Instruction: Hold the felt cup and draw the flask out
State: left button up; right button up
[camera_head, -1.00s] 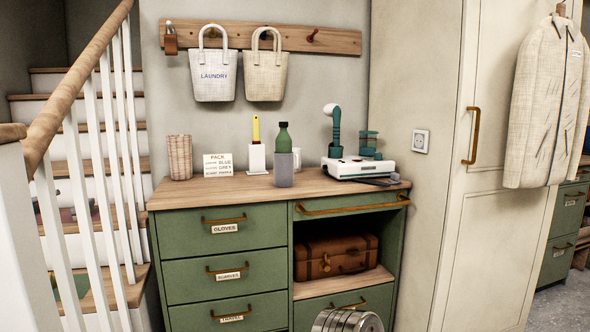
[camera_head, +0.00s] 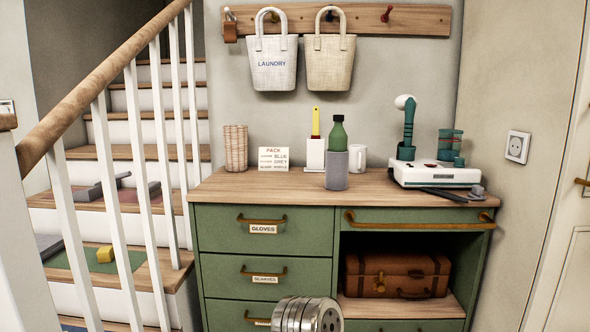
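A green flask (camera_head: 338,135) with a dark cap stands upright in a grey felt cup (camera_head: 336,171) near the front edge of the wooden bench top. Its neck and shoulder show above the cup's rim; its lower part is hidden inside. A round metallic part of my own body shows at the bottom edge of the picture. Neither gripper is in view, and nothing touches the flask or cup.
A white holder (camera_head: 314,155) with a yellow-handled tool and a white mug (camera_head: 358,160) stand close behind the cup. A sign card (camera_head: 274,159) and a woven tumbler (camera_head: 236,149) are to the left. A white device (camera_head: 436,175) is to the right. The bench top (camera_head: 270,185) is clear at front left.

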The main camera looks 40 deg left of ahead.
aim_at(338, 138)
jog(key=i+j+u, duration=0.1)
jog(key=i+u, duration=0.15)
jog(key=u, duration=0.15)
jog(key=i+u, duration=0.5)
jog(key=u, duration=0.25)
